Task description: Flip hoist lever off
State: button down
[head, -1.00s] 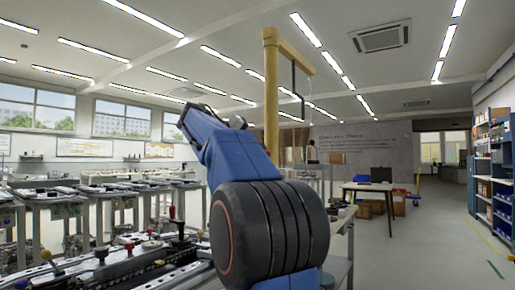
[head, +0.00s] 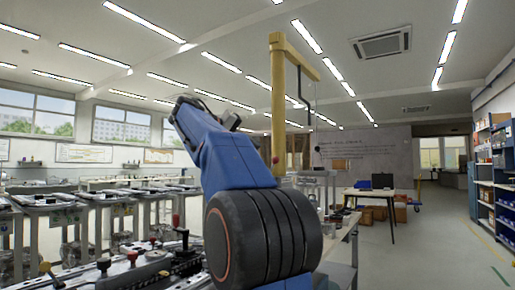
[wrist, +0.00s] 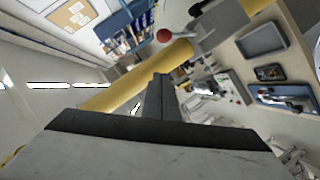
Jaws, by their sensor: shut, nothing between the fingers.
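The yellow hoist post (head: 277,95) stands behind my blue arm in the head view, with a top beam reaching right and a dark hanging part. A small red spot, likely the lever knob (head: 275,160), shows on the post just right of my arm. In the wrist view the yellow post (wrist: 115,95) runs diagonally, and the red ball knob (wrist: 164,35) of the lever sits on a short grey rod in front of it. My gripper (wrist: 159,82) is shut and empty. It points toward the post, with the knob above its tip in the picture, apart from it. The lever's base is partly cut off.
Workbenches with trays (head: 55,200) line the left. A bench with black and red knobs (head: 150,262) lies close at lower left. A table with a laptop (head: 382,182) and blue shelving (head: 492,175) are at right.

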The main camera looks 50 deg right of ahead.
jog(key=v, duration=0.6)
jog(key=shift+a, duration=0.35)
jog(key=shift+w, duration=0.15)
jog(key=s+a+f+n+t+y, duration=0.3)
jog(key=a+f, duration=0.5)
jog(key=f, duration=0.6)
jog(key=s+a+f+n+t+y, duration=0.2)
jog(key=a+f+n+y, duration=0.2)
jog(key=a+f, duration=0.75)
jog(key=s+a+f+n+t+y, duration=0.3)
jog(key=a+f, duration=0.3)
jog(key=f, duration=1)
jog(key=s+a+f+y, duration=0.2)
jog(key=s+a+f, duration=0.2)
jog(key=f, duration=0.5)
jog(key=s+a+f+y, duration=0.2)
jog(key=s+a+f, duration=0.3)
jog(key=f, duration=0.3)
jog(key=shift+s+a+f+n, duration=0.2)
jog(key=shift+a+f+n, duration=0.2)
jog(key=shift+a, duration=0.35)
jog(key=shift+d, duration=0.1)
